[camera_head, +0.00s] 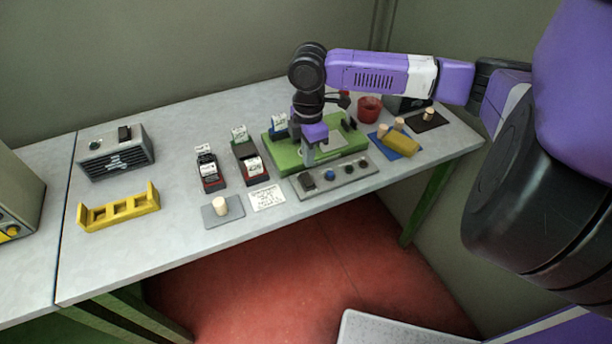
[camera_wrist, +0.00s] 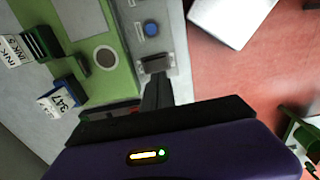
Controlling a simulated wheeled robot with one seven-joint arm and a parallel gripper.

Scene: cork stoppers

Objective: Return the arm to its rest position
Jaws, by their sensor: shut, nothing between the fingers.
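My arm reaches in from the right, over the table. My gripper (camera_head: 308,162) points down, shut and empty, at the left front of the green machine (camera_head: 285,157). In the wrist view my fingers (camera_wrist: 157,84) are closed together, and their tips end at or just over a dark square block on the grey control panel (camera_wrist: 172,20). I cannot tell whether they touch it. The same panel (camera_head: 348,180) lies along the machine's front edge in the head view.
A blue mat (camera_head: 407,151) with corks and a yellow block, a red cup (camera_head: 369,108) and a dark mat (camera_head: 436,121) lie to the right. Dark ink holders (camera_head: 248,162), a grey pad (camera_head: 215,218) with a cork, and a yellow rack (camera_head: 119,209) stand left.

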